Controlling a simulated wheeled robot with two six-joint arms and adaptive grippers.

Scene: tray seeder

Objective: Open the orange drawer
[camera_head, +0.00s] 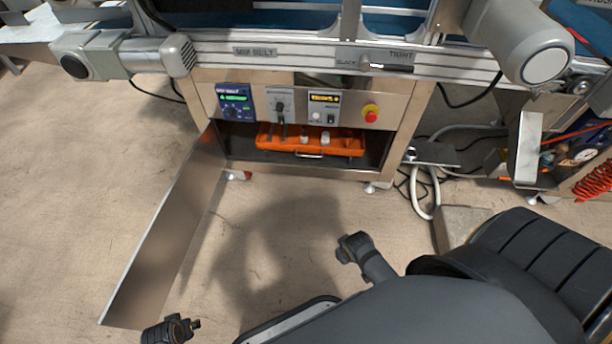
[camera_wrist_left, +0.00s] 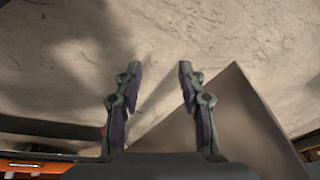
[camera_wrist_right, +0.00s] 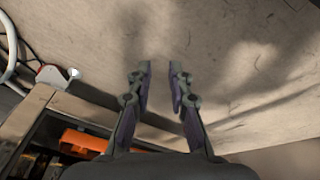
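The orange drawer (camera_head: 271,143) lies low inside the open compartment of the metal cabinet. A silver handle (camera_head: 309,155) is on its front, and small white and dark items stand in it. Its edge shows at the lower left of the left wrist view (camera_wrist_left: 38,167) and the right wrist view (camera_wrist_right: 84,140). My left gripper (camera_head: 182,328) is open and empty (camera_wrist_left: 159,68), in front of the cabinet near the door's free end. My right gripper (camera_head: 352,246) is partly open and empty (camera_wrist_right: 159,67), over the floor in front of the drawer, apart from it.
The cabinet door (camera_head: 170,235) stands swung open on the left, and also shows in the left wrist view (camera_wrist_left: 235,115). A control panel (camera_head: 300,106) with a red button is above the compartment. A grey hose (camera_head: 425,205) lies at right. The floor before the drawer is clear.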

